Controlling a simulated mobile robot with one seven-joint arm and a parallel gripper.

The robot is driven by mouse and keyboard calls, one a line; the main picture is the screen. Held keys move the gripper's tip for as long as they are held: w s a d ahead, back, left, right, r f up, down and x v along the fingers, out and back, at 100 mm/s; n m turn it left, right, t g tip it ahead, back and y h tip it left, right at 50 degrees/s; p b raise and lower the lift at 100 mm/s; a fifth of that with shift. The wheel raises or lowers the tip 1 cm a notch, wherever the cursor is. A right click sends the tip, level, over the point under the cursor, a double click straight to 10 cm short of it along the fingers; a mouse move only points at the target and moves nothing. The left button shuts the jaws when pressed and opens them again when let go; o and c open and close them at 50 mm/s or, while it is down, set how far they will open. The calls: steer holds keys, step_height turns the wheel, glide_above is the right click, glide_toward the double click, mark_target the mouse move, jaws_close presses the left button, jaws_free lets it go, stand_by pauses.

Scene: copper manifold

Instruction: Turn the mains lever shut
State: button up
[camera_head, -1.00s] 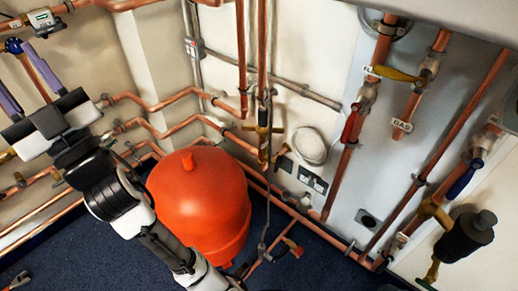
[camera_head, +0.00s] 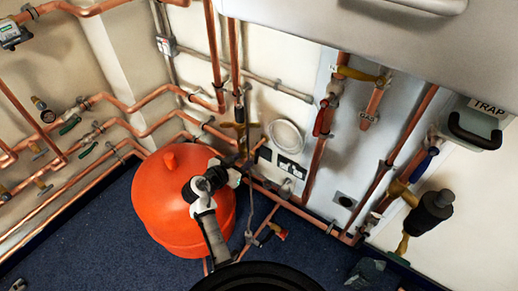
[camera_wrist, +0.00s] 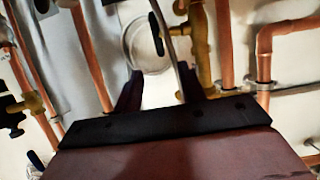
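My gripper (camera_wrist: 160,90) shows in the wrist view with its two dark fingers apart and nothing held between them. In the head view my arm reaches over the orange tank, and the fingertips are hard to make out. Ahead of the fingers in the wrist view stands a brass valve (camera_wrist: 201,45) with a dark, narrow handle (camera_wrist: 156,35) beside it. In the head view this brass valve (camera_head: 240,126) is on the vertical pipe above the tank. No label reading mains is legible, so I cannot tell which lever is the mains one.
The orange tank (camera_head: 172,205) stands on blue carpet (camera_head: 110,240). A white round disc (camera_head: 286,136) is on the wall. Copper pipes crowd the walls.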

mark_target(257, 152)
steer(key=p+x, duration=0.1)
steer(key=x, duration=1)
steer(key=shift+w+d, duration=0.15)
steer(key=shift+w, duration=0.05)
steer(key=shift+c, duration=0.3)
steer(key=shift+r, duration=0.1)
jaws_close()
